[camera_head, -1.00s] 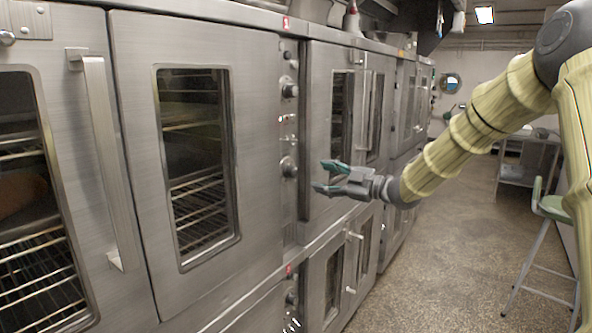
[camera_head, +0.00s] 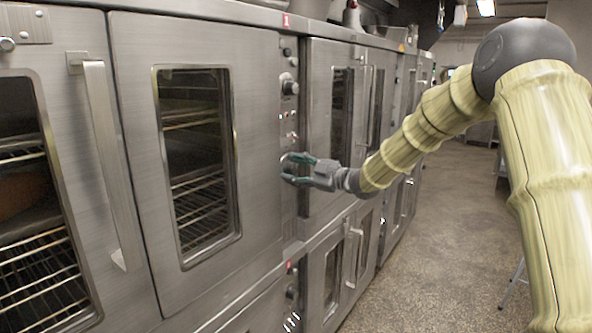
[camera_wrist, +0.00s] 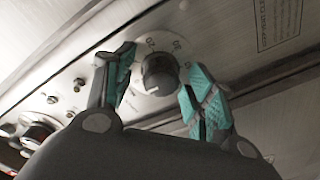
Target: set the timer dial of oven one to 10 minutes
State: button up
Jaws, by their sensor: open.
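Oven one (camera_head: 195,150) has a red label "1" (camera_head: 286,20) above its narrow control panel. In the wrist view the timer dial (camera_wrist: 160,75) is a dark round knob on a pale disc with printed numbers. My gripper (camera_head: 290,169) is at the lower part of this panel and largely hides the dial in the head view. Its teal-padded fingers are open, one on each side of the knob in the wrist view (camera_wrist: 160,68). A gap shows on the left finger's side; the right finger is closer to the knob, and I cannot tell if it touches. The dial's setting is not readable.
Another knob (camera_head: 290,88) sits higher on the panel, with small switches below it. A knob with a red glow (camera_wrist: 35,130) shows at lower left in the wrist view. More ovens (camera_head: 340,110) stand to the right. The aisle floor (camera_head: 430,240) is clear.

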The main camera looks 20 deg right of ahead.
jog(key=c, duration=1)
jog(key=shift+r+m+p, duration=0.15)
jog(key=shift+m+p, duration=0.25)
jog(key=shift+p, duration=0.05)
jog(key=m+p, duration=0.2)
jog(key=shift+r+m+p, duration=0.1)
jog(key=shift+m+p, duration=0.25)
jog(key=shift+m, duration=0.05)
jog(key=m+p, duration=0.4)
jog(key=m, duration=0.2)
jog(key=shift+t, duration=0.3)
jog(key=shift+m, duration=0.3)
jog(key=shift+d, duration=0.1)
jog(key=o, duration=1)
jog(key=shift+w, duration=0.1)
jog(key=shift+f, duration=0.2)
